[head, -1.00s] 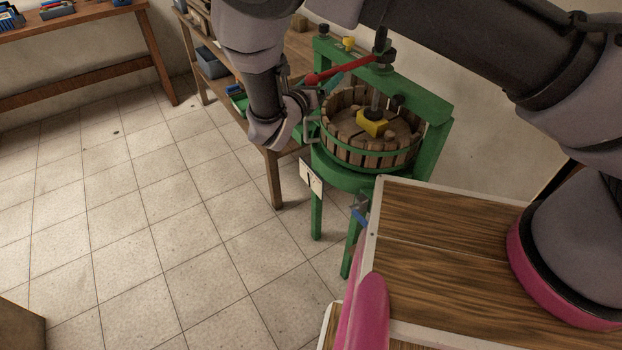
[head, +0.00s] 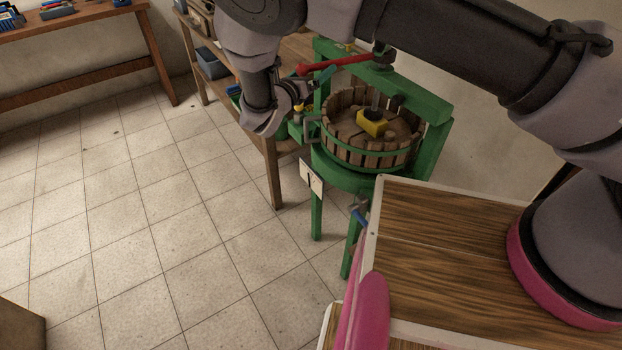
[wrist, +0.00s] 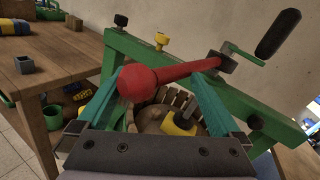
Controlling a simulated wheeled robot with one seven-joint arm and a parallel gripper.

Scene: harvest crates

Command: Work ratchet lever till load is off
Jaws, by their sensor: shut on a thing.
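The red ratchet lever (head: 342,64) reaches left from the screw at the top of a green press (head: 430,98). In the wrist view its round red knob (wrist: 137,83) and shaft lie between the two teal fingers of my gripper (wrist: 160,78), which is shut on it. The ratchet head (wrist: 222,63) is at the lever's far end, with a black handle (wrist: 278,32) on a green link beside it. A yellow block (head: 373,124) sits under the screw in the slatted wooden basket (head: 342,146).
A wooden table (wrist: 60,66) with a grey cup and other items stands left of the press. A white card (head: 311,177) hangs on the press's front. A wood-topped surface (head: 450,235) is close at the right. The tiled floor at left is clear.

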